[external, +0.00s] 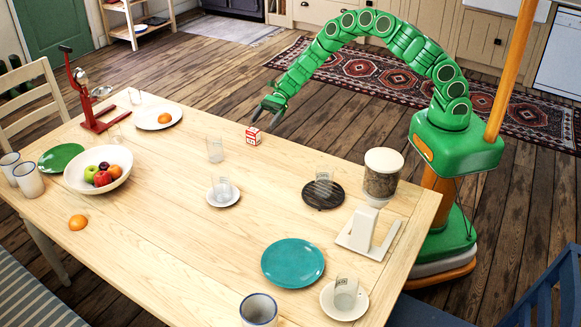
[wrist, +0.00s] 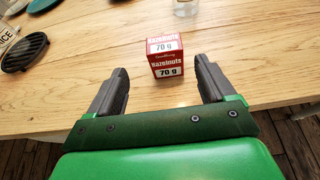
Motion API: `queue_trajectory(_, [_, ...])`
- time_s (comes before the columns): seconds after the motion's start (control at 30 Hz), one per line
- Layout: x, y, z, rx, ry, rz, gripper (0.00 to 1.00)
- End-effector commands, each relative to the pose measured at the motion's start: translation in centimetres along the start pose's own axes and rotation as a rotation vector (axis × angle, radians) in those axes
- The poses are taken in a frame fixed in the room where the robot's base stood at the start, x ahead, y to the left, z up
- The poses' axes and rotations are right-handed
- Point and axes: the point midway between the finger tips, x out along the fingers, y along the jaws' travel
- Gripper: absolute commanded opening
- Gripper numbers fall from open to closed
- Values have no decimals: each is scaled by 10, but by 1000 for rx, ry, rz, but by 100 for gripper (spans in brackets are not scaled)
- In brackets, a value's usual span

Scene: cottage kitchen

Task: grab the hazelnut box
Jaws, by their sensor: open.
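The hazelnut box (external: 254,136) is a small red and white carton near the far edge of the wooden table. In the wrist view the box (wrist: 165,56) stands upright just beyond my fingertips, with its label "Hazelnuts 70 g" facing me. My gripper (external: 270,112) is open and empty, above and beside the box at the far table edge. In the wrist view the two dark fingers of my gripper (wrist: 160,72) are spread wide, with the box roughly centred between their lines.
A clear glass (external: 215,150) stands left of the box. A white plate (external: 150,118) with an orange lies to the left. The table around the box is clear.

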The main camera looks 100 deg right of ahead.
Motion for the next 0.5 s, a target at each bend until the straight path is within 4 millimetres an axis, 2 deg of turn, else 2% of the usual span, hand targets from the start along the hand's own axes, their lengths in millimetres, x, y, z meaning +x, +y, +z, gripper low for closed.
queue_trajectory(0.13, [6,-2,-3,6,2,-5,83])
queue_trajectory(0.5, [37,-4,-1,2,3,-4,83])
